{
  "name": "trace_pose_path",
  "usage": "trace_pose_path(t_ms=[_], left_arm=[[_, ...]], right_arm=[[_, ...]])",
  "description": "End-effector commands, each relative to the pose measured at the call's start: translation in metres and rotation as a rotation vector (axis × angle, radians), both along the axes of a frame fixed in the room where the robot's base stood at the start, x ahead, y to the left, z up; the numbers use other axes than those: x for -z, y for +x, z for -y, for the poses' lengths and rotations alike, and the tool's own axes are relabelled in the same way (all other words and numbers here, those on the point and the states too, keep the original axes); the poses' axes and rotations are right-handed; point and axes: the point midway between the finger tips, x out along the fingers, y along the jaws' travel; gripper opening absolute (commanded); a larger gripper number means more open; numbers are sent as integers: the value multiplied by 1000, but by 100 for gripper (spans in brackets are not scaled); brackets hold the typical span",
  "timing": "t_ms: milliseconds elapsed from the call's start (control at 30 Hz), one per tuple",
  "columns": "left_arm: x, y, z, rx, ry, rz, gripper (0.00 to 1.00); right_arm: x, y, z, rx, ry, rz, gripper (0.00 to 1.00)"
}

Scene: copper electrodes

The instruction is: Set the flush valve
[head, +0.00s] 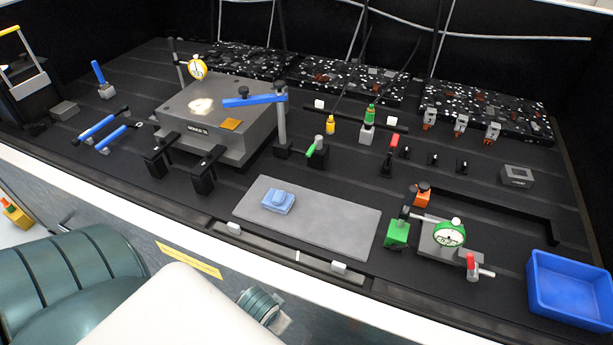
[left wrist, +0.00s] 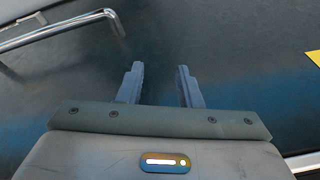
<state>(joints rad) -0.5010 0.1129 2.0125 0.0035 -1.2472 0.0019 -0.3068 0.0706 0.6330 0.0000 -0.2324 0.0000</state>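No label marks the flush valve, and I cannot tell which fitting it is. My right gripper is in neither view.
A grey mat (head: 330,225) bears a blue block (head: 278,201). A blue bin (head: 570,288) stands at the right front, near a green dial gauge (head: 449,233). A large grey block (head: 185,108) stands left of centre. A metal handle (left wrist: 60,30) lies close to my left gripper.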

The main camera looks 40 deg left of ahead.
Motion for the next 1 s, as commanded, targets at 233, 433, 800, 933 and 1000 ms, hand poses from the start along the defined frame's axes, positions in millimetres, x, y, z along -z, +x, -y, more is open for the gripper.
trace_pose_path(t_ms=[233, 433, 800, 933, 1000], left_arm=[[-96, -3, 6, 8, 0, 26, 32], [-128, 27, 0, 5, -3, 36, 32], [-153, 121, -28, -31, -8, 38, 32], [-169, 175, -49, -66, -11, 38, 32], [-184, 207, -64, -93, -15, 38, 32]], right_arm=[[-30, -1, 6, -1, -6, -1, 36], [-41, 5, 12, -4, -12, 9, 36], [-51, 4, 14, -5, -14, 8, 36], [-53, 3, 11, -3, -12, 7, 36], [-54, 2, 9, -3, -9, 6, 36]])
